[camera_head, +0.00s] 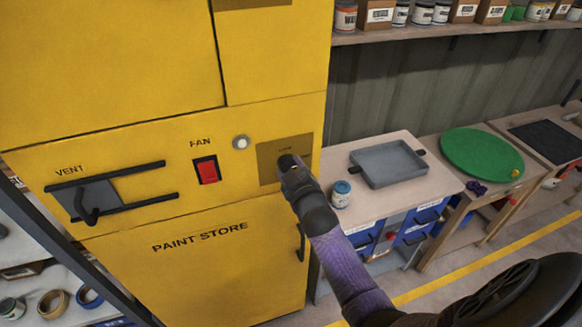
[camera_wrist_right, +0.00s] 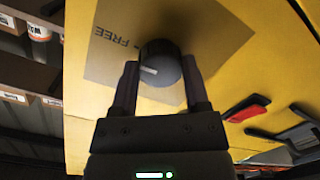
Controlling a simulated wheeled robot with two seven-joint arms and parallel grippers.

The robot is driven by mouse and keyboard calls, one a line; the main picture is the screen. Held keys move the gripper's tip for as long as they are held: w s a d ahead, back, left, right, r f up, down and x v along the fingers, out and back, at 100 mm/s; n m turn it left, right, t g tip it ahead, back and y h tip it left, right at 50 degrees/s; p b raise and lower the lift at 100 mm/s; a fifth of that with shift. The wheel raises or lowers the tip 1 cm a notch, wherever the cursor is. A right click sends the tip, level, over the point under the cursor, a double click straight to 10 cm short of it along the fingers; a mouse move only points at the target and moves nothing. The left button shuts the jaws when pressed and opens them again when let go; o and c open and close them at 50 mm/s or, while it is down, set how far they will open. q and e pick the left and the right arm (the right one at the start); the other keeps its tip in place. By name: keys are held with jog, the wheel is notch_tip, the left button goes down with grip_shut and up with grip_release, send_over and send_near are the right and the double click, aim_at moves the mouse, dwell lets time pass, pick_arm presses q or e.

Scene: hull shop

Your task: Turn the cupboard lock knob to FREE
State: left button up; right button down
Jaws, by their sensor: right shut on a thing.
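The yellow paint store cupboard (camera_head: 120,145) fills the left of the head view. A brown plate (camera_head: 267,172) on its front carries the lock knob, which my right gripper (camera_head: 292,168) mostly hides there. In the right wrist view the dark round knob (camera_wrist_right: 160,58) sits between the two fingers of my right gripper (camera_wrist_right: 160,76), which is shut on it. My left gripper is not in view.
On the cupboard are a red fan switch (camera_head: 206,170), a pale round lamp or button (camera_head: 241,142), and a vent slide with a black handle (camera_head: 90,208). Right of it, a bench holds a grey tray (camera_head: 388,162) and a small blue jar (camera_head: 341,194).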

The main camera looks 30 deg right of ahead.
jog(key=shift+m, duration=0.3)
dwell(0.4)
jog(key=shift+c, duration=0.4)
grip_release()
jog(key=shift+s, duration=0.1)
jog(key=f+p+v, duration=0.1)
jog(key=v, duration=0.8)
jog(key=shift+s+r+p, duration=0.3)
jog(key=shift+s+r, duration=0.05)
jog(key=shift+r, duration=0.2)
